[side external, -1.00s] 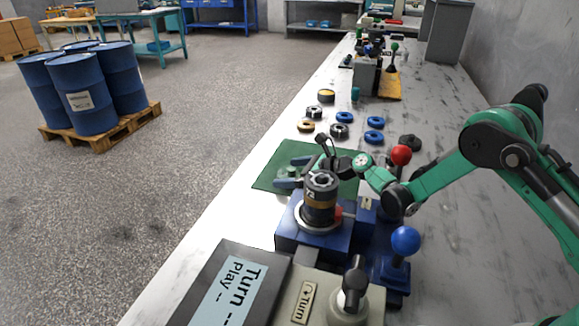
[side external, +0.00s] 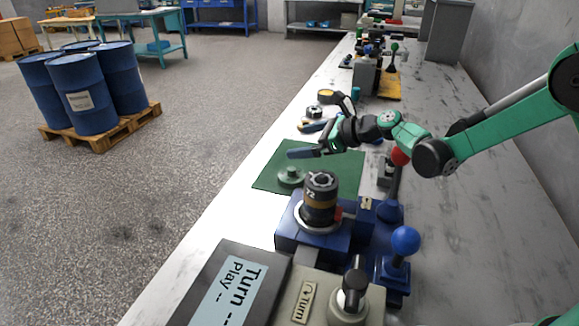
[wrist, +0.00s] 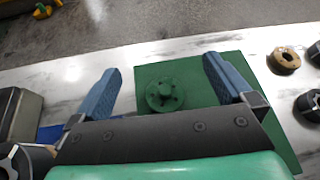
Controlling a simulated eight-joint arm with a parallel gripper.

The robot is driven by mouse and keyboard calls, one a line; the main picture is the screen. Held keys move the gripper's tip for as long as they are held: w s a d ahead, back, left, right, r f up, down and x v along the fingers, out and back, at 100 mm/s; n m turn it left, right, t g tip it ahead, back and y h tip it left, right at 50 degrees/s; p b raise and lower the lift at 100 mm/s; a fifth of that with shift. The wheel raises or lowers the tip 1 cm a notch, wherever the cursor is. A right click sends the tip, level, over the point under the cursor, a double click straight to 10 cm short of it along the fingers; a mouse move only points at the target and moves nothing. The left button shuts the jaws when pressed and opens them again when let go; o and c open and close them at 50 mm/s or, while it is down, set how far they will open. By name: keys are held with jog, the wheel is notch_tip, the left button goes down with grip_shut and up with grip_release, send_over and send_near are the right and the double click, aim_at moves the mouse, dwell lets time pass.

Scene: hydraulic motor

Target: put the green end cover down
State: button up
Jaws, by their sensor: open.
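The green end cover (side external: 291,175) lies on the green mat (side external: 268,182), a round flanged disc with a raised centre hub. It also shows in the wrist view (wrist: 165,94), flat on the mat between and beyond my fingertips. My gripper (side external: 302,139) is open and empty, its two blue fingers spread wide, above and a little behind the cover in the side view. In the wrist view my gripper (wrist: 158,76) has clear space between each finger and the cover.
A blue fixture (side external: 303,239) with a dark stacked motor body (side external: 320,199) stands in front of the mat. Levers with a red ball (side external: 400,156) and a blue ball (side external: 405,240) stand to the right. Ring parts, one bronze (wrist: 285,60), lie beyond the mat.

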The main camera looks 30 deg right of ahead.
jog(key=s+d+r+n+g+h, duration=0.1)
jog(key=s+d+r+n+h, duration=0.1)
jog(key=s+n, duration=0.9)
jog(key=s+d+r+n+g+h, duration=0.2)
jog(key=s+d+n+h, duration=0.2)
jog(key=s+n, duration=0.7)
jog(key=n+h, duration=0.1)
jog(key=n, duration=0.4)
jog(key=shift+s+h, duration=0.15)
jog(key=shift+h, duration=0.25)
